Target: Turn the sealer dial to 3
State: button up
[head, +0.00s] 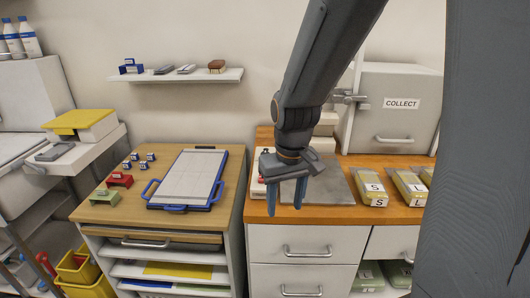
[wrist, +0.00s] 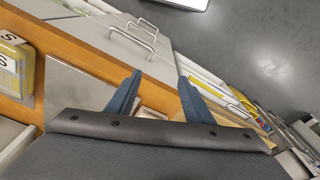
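My gripper (head: 286,204) hangs over the left part of the wooden counter in the head view, its two blue fingers apart with nothing between them. The wrist view also shows the fingers (wrist: 157,88) spread and empty. A white device (head: 257,186), possibly the sealer, stands just behind and left of my gripper and is largely hidden by it. A small red and dark detail (head: 264,152) shows at its upper edge. I cannot make out a dial or its setting in either view.
A grey plate (head: 328,184) lies right of my gripper, with labelled packs (head: 368,190) beyond it. The COLLECT cabinet (head: 397,122) stands behind. Drawers with handles (head: 308,247) are below the counter. A lower wooden table with a blue-framed board (head: 190,178) is at left.

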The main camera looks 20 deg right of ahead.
jog(key=w+d+r+n, duration=0.1)
jog(key=w+r, duration=0.1)
jog(key=w, duration=0.8)
jog(key=w+d+r+n+b, duration=0.1)
jog(key=w+r+n, duration=0.1)
jog(key=w, duration=0.8)
jog(key=w+d+r+n+g+b, duration=0.1)
jog(key=w+r, duration=0.1)
jog(key=w, duration=0.7)
jog(key=shift+w+d+n, duration=0.2)
jog(key=shift+w+n, duration=0.1)
jog(key=shift+w, duration=0.1)
jog(key=shift+f+p, duration=0.9)
jog(key=shift+f, duration=2.9)
jog(key=shift+c, duration=0.2)
jog(key=c, duration=1)
